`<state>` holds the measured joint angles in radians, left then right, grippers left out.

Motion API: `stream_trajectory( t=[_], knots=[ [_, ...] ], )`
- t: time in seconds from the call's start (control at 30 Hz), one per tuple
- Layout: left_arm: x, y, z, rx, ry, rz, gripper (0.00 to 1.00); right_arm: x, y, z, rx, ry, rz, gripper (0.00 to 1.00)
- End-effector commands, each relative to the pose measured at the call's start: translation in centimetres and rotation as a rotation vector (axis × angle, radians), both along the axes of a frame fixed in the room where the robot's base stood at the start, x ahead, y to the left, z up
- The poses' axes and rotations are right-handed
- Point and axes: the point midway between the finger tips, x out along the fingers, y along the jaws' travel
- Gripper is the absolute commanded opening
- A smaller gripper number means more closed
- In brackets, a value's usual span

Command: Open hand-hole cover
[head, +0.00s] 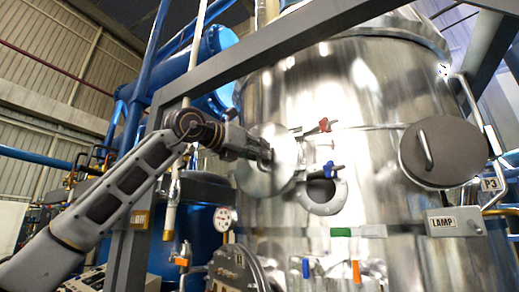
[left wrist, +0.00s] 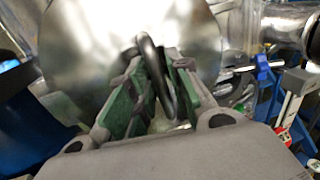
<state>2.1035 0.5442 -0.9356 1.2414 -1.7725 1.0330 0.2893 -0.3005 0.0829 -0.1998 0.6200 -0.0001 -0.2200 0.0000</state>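The hand-hole cover (head: 283,180) is a shiny round metal disc on the front of the large steel vessel, seen closed against it in the head view. In the left wrist view its metal face (left wrist: 85,45) fills the upper part. A dark curved handle (left wrist: 146,47) stands out from it. My left gripper (head: 262,152) is at the cover's handle. In the left wrist view its green-padded fingers (left wrist: 160,75) lie on both sides of the handle and appear shut on it. The fingertips partly hide the handle in the head view. My right gripper is out of view.
A red-handled clamp (head: 318,127) and a blue-handled clamp (head: 328,171) sit right of the cover. A darker round cover (head: 455,150) with a handle is farther right on the vessel (head: 375,90). A grey beam crosses above. A pressure gauge (head: 224,218) is below left.

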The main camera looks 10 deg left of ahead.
Motion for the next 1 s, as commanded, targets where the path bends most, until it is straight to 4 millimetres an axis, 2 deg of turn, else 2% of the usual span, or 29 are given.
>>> stream_trajectory(
  t=[0.33,0.37,0.5,0.53,1.0],
  knots=[
    [0.24,-0.12,-0.06,0.000,0.000,0.001,0.20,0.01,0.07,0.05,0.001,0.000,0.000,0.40],
    [0.24,-0.13,-0.06,0.000,0.000,0.001,0.19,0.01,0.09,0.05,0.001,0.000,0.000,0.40],
    [0.22,-0.14,-0.05,0.000,0.000,0.001,0.01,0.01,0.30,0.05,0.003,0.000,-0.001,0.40],
    [0.22,-0.12,-0.05,0.000,0.000,0.001,0.00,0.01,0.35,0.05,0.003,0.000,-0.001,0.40],
    [0.04,0.12,-0.04,0.000,0.000,-0.001,0.00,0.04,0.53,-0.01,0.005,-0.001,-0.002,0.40]
  ],
)
